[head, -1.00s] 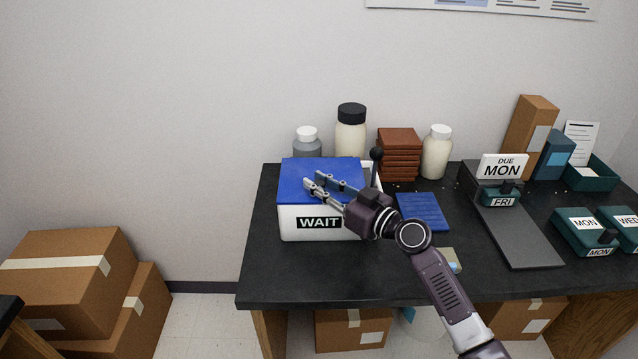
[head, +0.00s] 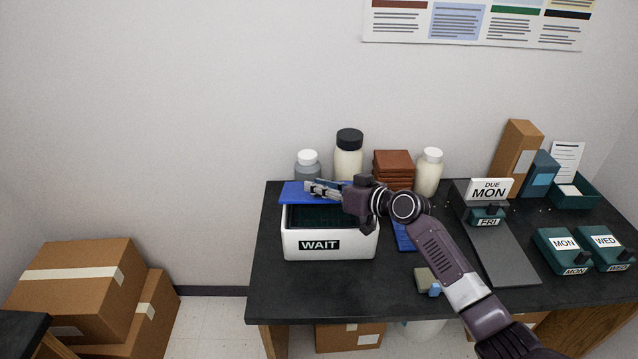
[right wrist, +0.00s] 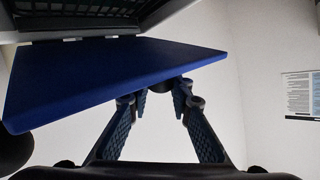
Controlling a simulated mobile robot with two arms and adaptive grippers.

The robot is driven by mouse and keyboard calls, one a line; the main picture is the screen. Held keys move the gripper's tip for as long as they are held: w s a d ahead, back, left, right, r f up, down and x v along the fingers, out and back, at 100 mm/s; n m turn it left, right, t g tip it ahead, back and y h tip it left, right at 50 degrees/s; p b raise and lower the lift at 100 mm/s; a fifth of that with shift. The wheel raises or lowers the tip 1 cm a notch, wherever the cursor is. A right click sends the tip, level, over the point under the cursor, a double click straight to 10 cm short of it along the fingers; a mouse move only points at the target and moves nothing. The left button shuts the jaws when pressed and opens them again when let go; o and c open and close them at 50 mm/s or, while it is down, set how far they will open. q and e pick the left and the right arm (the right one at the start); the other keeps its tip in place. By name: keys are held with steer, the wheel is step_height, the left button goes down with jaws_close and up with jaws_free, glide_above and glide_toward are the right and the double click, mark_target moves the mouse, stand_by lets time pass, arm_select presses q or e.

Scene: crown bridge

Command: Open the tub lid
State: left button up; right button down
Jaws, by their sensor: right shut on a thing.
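The white tub (head: 365,244), labelled WAIT, stands at the left of the black table. Its blue lid (head: 293,192) is swung up at the back edge, and the dark green inside of the tub shows. My right gripper (head: 314,188) is over the back of the tub, at the lid. In the right wrist view the lid (right wrist: 110,72) fills the upper left, and the fingertips (right wrist: 160,88) are closed on a dark piece at its edge. The gripper's body hides the right part of the lid in the head view. My left gripper is not in view.
Bottles (head: 348,165) and a brown stack (head: 393,163) stand behind the tub. A blue pad (head: 403,237) and a small sponge-like block (head: 424,279) lie to its right. A dark ramp (head: 497,250) and teal boxes (head: 558,250) stand further right. Cartons (head: 85,290) are on the floor at left.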

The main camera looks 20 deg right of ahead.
steer(key=shift+w+d+r+m+g+p, duration=0.1)
steer(key=shift+w+r+m+g+p, duration=0.1)
steer(key=shift+w+r+p, duration=0.25)
steer(key=shift+w+d+r+m+g+p, duration=0.15)
steer(key=shift+w+r+m+g, duration=0.1)
steer(key=shift+r, duration=0.4)
steer(key=shift+w+r+g, duration=0.25)
steer(key=shift+w+g, duration=0.1)
steer(key=shift+w, duration=0.1)
steer(key=shift+w+d+r, duration=0.25)
steer(key=shift+w+r, duration=0.3)
steer(key=shift+w, duration=0.05)
steer(key=c, duration=1.8)
jaws_free()
steer(key=shift+o, duration=0.4)
steer(key=shift+f, duration=0.1)
